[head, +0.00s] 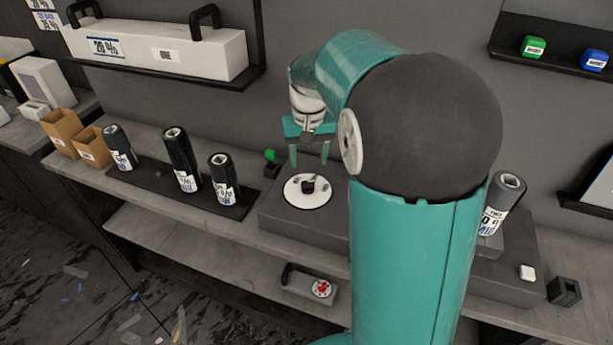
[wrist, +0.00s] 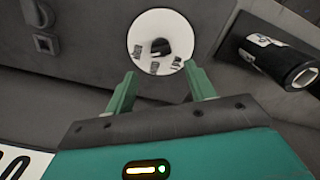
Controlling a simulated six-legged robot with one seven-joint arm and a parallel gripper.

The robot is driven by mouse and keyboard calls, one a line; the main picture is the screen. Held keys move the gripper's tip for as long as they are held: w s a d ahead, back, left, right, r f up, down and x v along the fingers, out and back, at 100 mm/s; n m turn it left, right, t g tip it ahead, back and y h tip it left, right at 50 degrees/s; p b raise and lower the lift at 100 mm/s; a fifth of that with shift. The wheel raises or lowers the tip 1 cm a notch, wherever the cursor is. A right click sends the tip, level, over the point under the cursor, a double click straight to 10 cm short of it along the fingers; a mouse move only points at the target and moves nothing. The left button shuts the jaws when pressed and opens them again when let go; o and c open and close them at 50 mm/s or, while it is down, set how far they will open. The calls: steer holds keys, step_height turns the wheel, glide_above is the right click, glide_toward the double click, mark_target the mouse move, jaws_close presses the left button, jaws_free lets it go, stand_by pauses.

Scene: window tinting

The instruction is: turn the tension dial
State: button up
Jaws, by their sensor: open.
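The tension dial is a white disc (head: 301,191) with dark markings and a small black knob (head: 309,186) at its middle, on a dark grey block on the bench. In the wrist view the white disc (wrist: 160,41) lies just beyond the fingertips, with the black knob (wrist: 160,47) near its centre. My gripper (head: 309,163) is open and empty, with its two green fingers pointing down just behind and above the dial. In the wrist view my gripper (wrist: 157,82) has its fingers apart, one toward each side of the disc. I see no contact with the knob.
Several black labelled rolls, such as this one (head: 182,158), stand on a dark mat left of the dial. Another roll (head: 501,203) stands on the right. A small green-topped switch (head: 271,160) sits close behind the dial.

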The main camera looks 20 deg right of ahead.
mark_target(308, 181)
step_height(308, 181, down, 8)
steer(key=shift+r, duration=0.25)
steer(key=c, duration=1)
